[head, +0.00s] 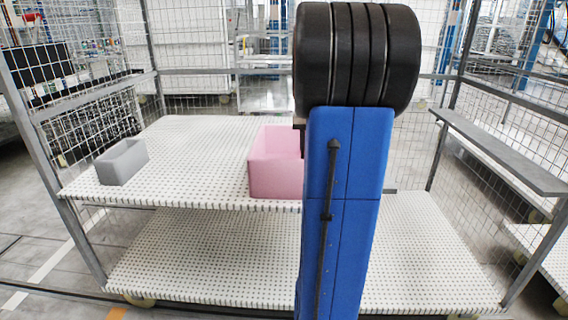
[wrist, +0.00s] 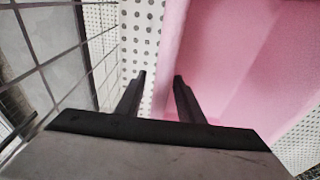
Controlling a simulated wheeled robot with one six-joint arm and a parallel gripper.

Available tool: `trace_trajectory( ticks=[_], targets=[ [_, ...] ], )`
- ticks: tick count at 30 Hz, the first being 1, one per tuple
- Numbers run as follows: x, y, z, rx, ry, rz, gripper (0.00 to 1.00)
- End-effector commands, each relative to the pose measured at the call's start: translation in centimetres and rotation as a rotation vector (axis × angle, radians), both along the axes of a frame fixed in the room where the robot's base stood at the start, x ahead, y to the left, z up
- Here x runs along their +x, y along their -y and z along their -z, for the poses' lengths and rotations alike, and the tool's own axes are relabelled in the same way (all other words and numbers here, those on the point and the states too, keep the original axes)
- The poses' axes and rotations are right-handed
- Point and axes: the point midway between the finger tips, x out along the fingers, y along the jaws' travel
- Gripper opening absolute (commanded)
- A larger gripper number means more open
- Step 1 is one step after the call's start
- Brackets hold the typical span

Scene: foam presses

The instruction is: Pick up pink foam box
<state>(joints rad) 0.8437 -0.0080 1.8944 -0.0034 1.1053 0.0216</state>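The pink foam box (head: 276,178) is an open-topped box on the upper white dotted shelf. In the head view my blue arm hides its right part. In the wrist view the pink box (wrist: 225,60) fills the right side, and I see into its interior. My gripper (wrist: 160,77) is open, with two dark fingers apart. In that view the left finger shows against the dotted shelf and the right finger against the pink box, with the box's near-side wall edge between them. I cannot tell whether either finger touches it. In the head view the gripper is hidden behind my arm.
A smaller grey open box (head: 122,162) stands at the left of the upper shelf (head: 195,150). Wire mesh walls enclose the rack, and mesh (wrist: 60,50) is close on the left in the wrist view. The lower shelf (head: 200,255) is empty where visible. A grey ledge (head: 500,152) runs along the right.

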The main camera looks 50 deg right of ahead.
Motion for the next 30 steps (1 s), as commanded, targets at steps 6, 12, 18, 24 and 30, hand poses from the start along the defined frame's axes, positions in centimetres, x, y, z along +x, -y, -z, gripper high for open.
trace_trajectory(
  ticks=[6,12,18,24,30],
  targets=[
    [0.0,0.0,0.0,0.0,0.0,0.0,0.1],
    [0.0,0.0,0.0,0.0,0.0,0.0,0.0],
    [0.0,0.0,-0.3,-0.001,0.001,0.0,0.0],
    [0.0,0.0,-2.7,-0.003,0.003,0.0,0.0],
    [0.0,0.1,-6.4,-0.003,0.003,0.0,0.0]
  ],
)
